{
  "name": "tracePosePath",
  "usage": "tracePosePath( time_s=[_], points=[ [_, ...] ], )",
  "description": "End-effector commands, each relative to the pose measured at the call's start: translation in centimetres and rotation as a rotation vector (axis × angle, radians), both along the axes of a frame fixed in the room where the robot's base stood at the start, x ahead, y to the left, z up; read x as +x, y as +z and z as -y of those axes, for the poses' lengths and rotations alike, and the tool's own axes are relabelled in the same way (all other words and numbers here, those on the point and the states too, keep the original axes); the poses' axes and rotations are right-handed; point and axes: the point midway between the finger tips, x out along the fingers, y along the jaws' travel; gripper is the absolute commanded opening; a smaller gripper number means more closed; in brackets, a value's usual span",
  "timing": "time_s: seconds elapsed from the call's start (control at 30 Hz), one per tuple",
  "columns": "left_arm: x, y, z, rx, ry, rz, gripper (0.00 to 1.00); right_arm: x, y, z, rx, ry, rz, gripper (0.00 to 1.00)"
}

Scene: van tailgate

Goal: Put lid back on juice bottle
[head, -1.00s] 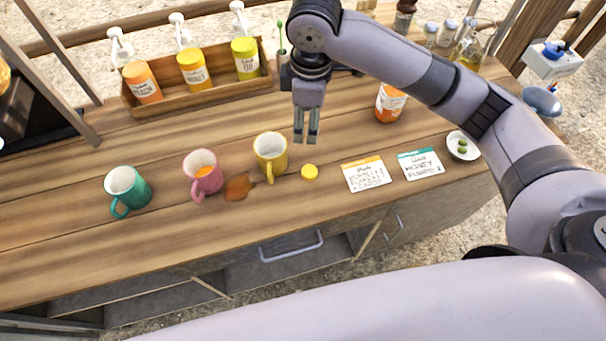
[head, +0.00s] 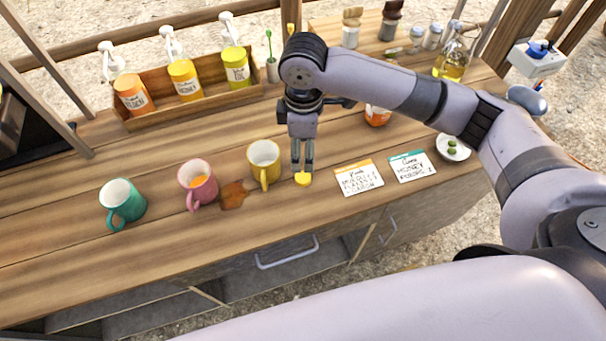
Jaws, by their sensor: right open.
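The yellow lid (head: 303,180) lies on the wooden counter, right of the yellow mug. My right gripper (head: 302,168) points down just above and behind the lid, its open fingertips at the lid's far edge. I cannot tell whether they touch it. The juice bottle (head: 377,117), orange with a white label, stands behind my right arm. Its upper part is hidden by the arm, so I cannot see its mouth. My left gripper is not in view.
Two cards (head: 359,178) and a small plate (head: 453,147) lie right. A wooden tray (head: 205,110) holds pump bottles behind.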

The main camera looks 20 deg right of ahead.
Motion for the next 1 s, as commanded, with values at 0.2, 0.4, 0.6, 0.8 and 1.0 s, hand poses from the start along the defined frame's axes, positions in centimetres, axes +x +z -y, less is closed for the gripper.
tracePosePath(
  time_s=[0.2, 0.4, 0.6, 0.8, 1.0],
  points=[
    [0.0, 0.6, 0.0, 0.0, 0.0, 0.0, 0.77, -0.1, -4.0, 0.0, -0.001, -0.001, -0.004, 0.57],
    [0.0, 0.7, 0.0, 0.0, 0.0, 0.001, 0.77, 0.0, -5.3, 0.0, 0.0, 0.0, 0.0, 0.57],
    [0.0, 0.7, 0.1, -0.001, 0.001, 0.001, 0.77, 0.0, -5.3, 0.0, 0.0, 0.0, 0.0, 0.57],
    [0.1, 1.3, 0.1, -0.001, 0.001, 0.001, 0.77, -0.1, -6.2, 0.0, -0.001, 0.0, -0.004, 0.57],
    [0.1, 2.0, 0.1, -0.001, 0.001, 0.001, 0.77, 0.0, -9.3, -0.1, -0.002, 0.0, -0.002, 0.57]
  ],
)
